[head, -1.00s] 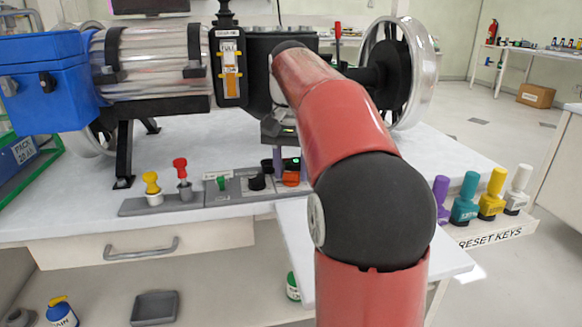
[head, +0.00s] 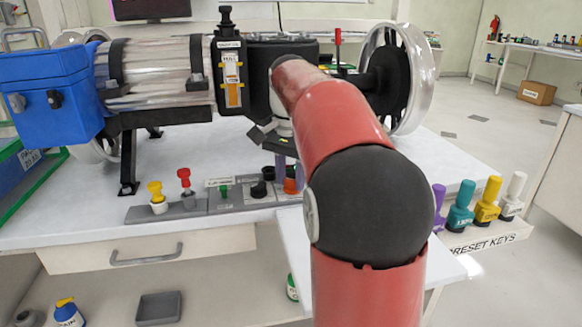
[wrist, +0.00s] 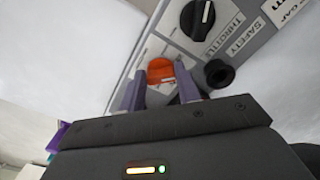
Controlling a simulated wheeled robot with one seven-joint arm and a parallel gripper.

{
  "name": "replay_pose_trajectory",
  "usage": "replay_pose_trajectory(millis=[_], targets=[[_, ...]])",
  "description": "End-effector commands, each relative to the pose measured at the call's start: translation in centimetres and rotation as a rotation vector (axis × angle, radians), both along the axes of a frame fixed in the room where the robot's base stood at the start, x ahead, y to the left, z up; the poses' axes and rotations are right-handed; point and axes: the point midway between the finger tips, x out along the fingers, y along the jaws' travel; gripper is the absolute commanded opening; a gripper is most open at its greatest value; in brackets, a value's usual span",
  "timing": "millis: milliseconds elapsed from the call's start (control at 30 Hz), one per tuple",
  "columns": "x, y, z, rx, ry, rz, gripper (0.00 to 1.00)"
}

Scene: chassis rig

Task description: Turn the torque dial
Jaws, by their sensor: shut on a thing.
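An orange-red knob (wrist: 160,70) sits on the grey control panel (wrist: 145,42) in the wrist view, between the purple fingers of my gripper (wrist: 158,88). The gripper is shut on it. No label for this knob is readable, so I cannot confirm from lettering that it is the torque dial. In the head view my gripper (head: 283,165) points down at the right part of the panel, and the orange knob (head: 290,186) shows just below the fingers, partly hidden. A black dial with a white pointer (wrist: 197,18) sits beside the THROTTLE label.
A black ring-shaped part (wrist: 218,73) is close to the right finger. Red (head: 185,178) and yellow (head: 156,190) plungers stand on the panel's left. The machine with a metal cylinder (head: 155,68) and wheel stands behind. Preset keys (head: 461,206) stand at right.

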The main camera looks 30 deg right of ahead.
Motion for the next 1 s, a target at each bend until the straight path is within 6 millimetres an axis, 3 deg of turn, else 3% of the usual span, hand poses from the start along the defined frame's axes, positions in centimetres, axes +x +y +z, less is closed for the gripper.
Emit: replay_pose_trajectory(millis=[500, 1000], targets=[[0.20, 0.03, 0.13, 0.000, -0.002, -0.335, 0.10], [0.23, 0.02, 0.03, -0.001, -0.003, -0.397, 0.10]])
